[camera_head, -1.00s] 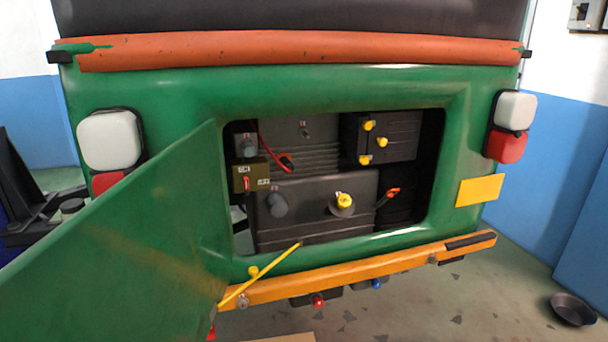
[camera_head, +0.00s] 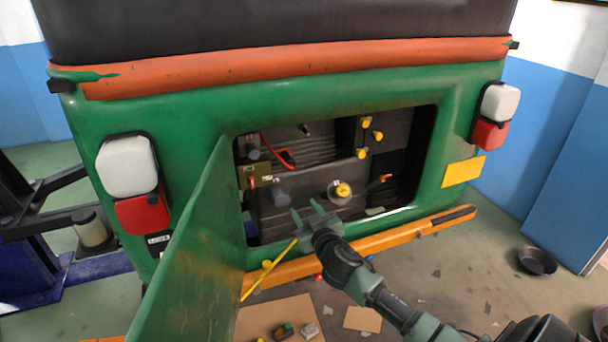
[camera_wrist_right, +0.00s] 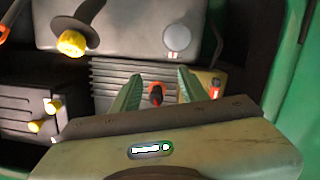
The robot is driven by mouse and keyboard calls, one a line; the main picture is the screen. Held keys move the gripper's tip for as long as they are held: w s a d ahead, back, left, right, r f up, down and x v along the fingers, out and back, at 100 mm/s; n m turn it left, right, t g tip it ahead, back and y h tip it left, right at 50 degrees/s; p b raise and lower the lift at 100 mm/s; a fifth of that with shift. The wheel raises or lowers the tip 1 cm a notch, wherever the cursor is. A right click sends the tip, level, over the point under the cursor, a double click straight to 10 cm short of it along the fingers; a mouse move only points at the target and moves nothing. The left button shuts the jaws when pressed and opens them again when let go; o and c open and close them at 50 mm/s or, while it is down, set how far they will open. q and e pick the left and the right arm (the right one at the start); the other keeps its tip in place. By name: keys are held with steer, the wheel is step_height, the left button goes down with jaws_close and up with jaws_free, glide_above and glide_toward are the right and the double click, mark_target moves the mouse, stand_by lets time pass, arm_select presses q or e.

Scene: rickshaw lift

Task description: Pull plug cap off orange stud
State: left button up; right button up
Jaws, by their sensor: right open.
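A small dark cap with red-orange on it (camera_head: 287,158) sits at the end of a red lead on the ribbed dark block inside the open rear compartment. In the right wrist view this cap (camera_wrist_right: 155,94) shows between my fingers, beyond them. I cannot tell the stud apart from the cap. A separate orange-tipped piece (camera_head: 384,178) sticks out at the compartment's right. My right gripper (camera_head: 306,208) is open and empty at the compartment's lower edge, below the cap in the picture. Its fingers (camera_wrist_right: 160,76) also show in the right wrist view. My left gripper is not in view.
A green flap (camera_head: 185,260) stands open at the compartment's left, with a yellow rod (camera_head: 268,271) beside it. A large yellow cap (camera_head: 343,190) and a grey round cap (camera_head: 281,200) are on the lower box. An orange bumper bar (camera_head: 410,231) runs below.

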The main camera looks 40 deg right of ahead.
steer(key=t, duration=0.2)
glide_toward(291, 166)
arm_select(q)
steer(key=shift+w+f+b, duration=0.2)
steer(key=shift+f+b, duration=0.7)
steer(key=shift+b, duration=0.3)
arm_select(e)
steer(key=shift+x, duration=4.75)
steer(key=shift+r, duration=0.1)
jaws_close()
